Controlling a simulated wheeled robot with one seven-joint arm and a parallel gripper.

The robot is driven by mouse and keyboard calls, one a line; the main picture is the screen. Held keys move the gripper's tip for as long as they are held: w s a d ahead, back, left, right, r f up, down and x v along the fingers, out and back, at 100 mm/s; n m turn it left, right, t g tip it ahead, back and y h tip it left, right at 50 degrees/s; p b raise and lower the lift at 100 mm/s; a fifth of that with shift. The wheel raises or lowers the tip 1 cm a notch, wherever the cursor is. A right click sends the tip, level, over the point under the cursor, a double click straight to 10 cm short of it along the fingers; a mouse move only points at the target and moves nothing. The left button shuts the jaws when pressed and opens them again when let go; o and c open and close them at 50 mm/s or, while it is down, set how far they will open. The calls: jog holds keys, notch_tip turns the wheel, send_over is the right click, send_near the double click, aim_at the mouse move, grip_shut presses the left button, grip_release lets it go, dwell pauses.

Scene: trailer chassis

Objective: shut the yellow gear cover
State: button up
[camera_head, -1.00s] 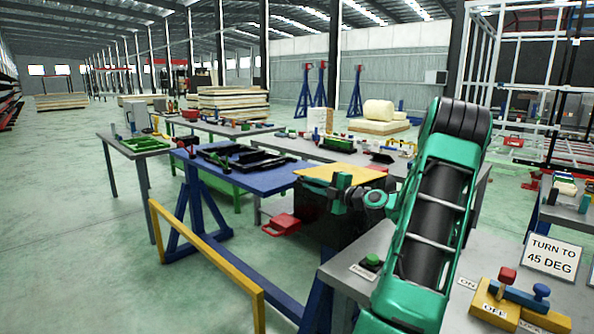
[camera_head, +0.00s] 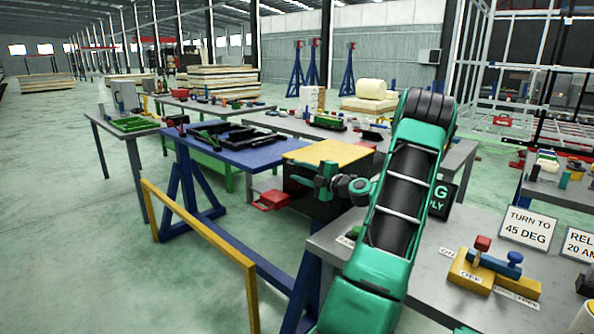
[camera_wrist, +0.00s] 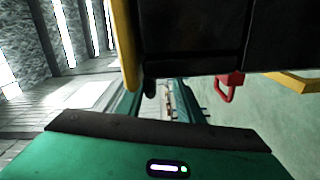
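The yellow gear cover (camera_head: 335,153) is a flat plate lying about level on top of a black box (camera_head: 299,192) in the head view. In the wrist view the cover's edge (camera_wrist: 127,45) runs along the left side of the dark box (camera_wrist: 195,35). I cannot tell whether a gap is left between them. My gripper (camera_head: 322,181) is in front of the box, just below the cover's near edge. In the wrist view its two green fingers (camera_wrist: 160,100) stand apart with nothing between them. Contact with the cover cannot be made out.
A red handle (camera_head: 271,199) sticks out left of the box. A blue table (camera_head: 245,152) with black parts stands behind left. A yellow rail (camera_head: 195,232) crosses the front left. A grey bench (camera_head: 435,265) with a yellow switch block (camera_head: 486,277) is at the right.

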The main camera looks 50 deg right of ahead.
jog(key=shift+d+r, duration=0.15)
jog(key=shift+r, duration=0.05)
jog(key=shift+s, duration=0.15)
jog(key=s, duration=1)
jog(key=shift+s+a, duration=0.25)
jog(key=shift+a, duration=0.2)
